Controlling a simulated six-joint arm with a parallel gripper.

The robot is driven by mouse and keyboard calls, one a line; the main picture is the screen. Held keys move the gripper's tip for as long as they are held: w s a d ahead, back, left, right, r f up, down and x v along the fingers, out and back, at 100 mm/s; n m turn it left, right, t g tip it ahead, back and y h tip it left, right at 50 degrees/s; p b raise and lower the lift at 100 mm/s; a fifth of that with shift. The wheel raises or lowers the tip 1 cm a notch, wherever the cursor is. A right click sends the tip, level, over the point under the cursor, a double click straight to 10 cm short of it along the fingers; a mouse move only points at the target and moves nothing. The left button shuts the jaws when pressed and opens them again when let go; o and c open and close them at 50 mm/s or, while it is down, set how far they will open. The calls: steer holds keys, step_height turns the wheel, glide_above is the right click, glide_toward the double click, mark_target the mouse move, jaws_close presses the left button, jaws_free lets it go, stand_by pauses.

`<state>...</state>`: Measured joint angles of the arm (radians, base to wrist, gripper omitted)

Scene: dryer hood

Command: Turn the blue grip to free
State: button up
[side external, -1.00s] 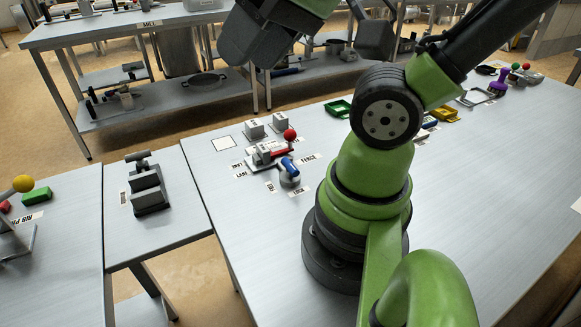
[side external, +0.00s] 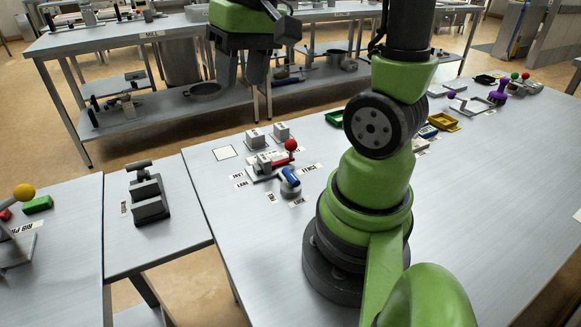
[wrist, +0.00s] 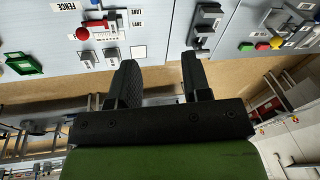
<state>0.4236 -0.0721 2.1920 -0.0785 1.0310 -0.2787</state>
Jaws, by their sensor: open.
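The blue grip (side external: 291,177) sits on a small grey base on the table, beside a fixture with a red lever and red ball (side external: 291,145). Small labels lie next to the grip, too small to read surely.
Two grey blocks (side external: 267,134) stand behind the fixture. A grey device with a handle (side external: 148,193) stands on the left table. A green tray (side external: 335,117) and a yellow tray (side external: 443,121) lie farther right. The table front is clear.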

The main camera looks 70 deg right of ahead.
steer(key=d+f+m+g+y, duration=0.2)
steer(key=d+f+g, duration=0.1)
steer(key=d+f, duration=0.5)
steer(key=g+y, duration=0.1)
steer(key=y, duration=0.1)
glide_toward(291, 172)
steer(key=x, duration=0.9)
steer(key=shift+r, duration=0.1)
jaws_close()
